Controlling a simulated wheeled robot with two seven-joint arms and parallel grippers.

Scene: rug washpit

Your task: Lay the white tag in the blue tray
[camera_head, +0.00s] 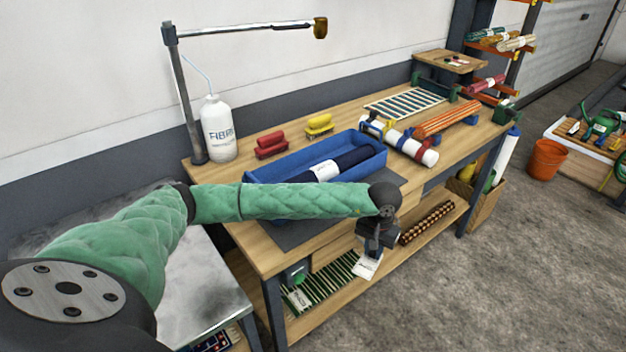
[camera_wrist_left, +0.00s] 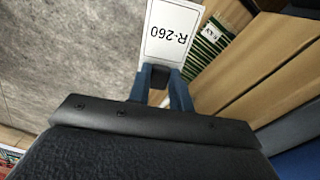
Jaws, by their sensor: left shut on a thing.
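The white tag (camera_head: 367,267) hangs from my left gripper (camera_head: 373,250), which is shut on it in front of the workbench's front edge. In the left wrist view the tag (camera_wrist_left: 172,32) reads "R-260" upside down, and its edge is between the blue fingertips (camera_wrist_left: 161,76). The blue tray (camera_head: 305,153) lies on the bench top, behind and left of the gripper. A dark blue roll (camera_head: 350,160) with a white label lies in it. My left forearm hides part of the tray's front side. My right gripper is not in view.
On the bench (camera_head: 260,237) stand a white bottle (camera_head: 218,128), a red block (camera_head: 271,145), a yellow block (camera_head: 319,124) and a white roll (camera_head: 400,140) with coloured bands.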

